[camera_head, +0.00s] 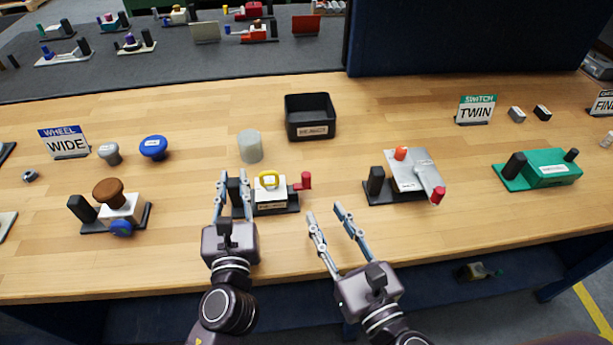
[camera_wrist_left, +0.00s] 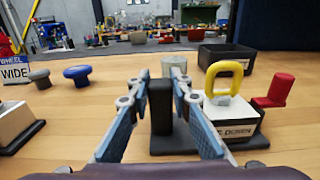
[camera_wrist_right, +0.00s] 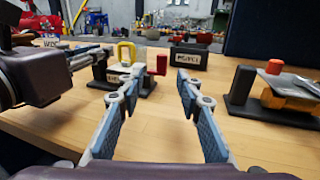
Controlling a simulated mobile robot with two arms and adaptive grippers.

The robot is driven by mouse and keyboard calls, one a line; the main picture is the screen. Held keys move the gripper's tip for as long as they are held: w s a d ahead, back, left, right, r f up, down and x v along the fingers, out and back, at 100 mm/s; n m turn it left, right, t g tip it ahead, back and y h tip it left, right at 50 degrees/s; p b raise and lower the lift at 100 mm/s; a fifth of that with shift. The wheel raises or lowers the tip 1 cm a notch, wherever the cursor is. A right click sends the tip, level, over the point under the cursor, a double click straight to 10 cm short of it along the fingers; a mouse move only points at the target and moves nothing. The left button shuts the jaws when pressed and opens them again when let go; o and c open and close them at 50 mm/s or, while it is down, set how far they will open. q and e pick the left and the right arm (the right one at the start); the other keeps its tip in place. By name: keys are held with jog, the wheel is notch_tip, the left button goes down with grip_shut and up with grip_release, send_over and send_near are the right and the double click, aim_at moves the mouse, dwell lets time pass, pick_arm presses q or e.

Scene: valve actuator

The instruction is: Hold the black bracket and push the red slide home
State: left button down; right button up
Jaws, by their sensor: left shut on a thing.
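The fixture has a white block (camera_head: 268,190) with a yellow loop handle (camera_head: 269,178) on a dark base. The upright black bracket (camera_head: 234,190) stands at its left end. My left gripper (camera_head: 232,177) is shut on the black bracket; in the left wrist view the bracket (camera_wrist_left: 160,105) stands between the fingers. The red slide (camera_head: 305,181) sticks out on the block's right side and stands upright at its end; it also shows in the right wrist view (camera_wrist_right: 157,64). My right gripper (camera_head: 325,211) is open and empty, in front of and right of the red slide, not touching it.
A black bin (camera_head: 310,117) and a grey cylinder (camera_head: 250,146) stand behind the fixture. A grey-plated unit with a red knob (camera_head: 414,172) stands to the right, a brown-knobbed unit (camera_head: 110,203) to the left. The wood between fixture and grey-plated unit is clear.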

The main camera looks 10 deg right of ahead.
aim_at(308, 181)
jog(key=shift+w+d, duration=0.1)
jog(key=shift+w, duration=0.05)
jog(key=x, duration=1.1)
jog(key=shift+w+f, duration=0.1)
jog(key=shift+w, duration=0.15)
grip_shut()
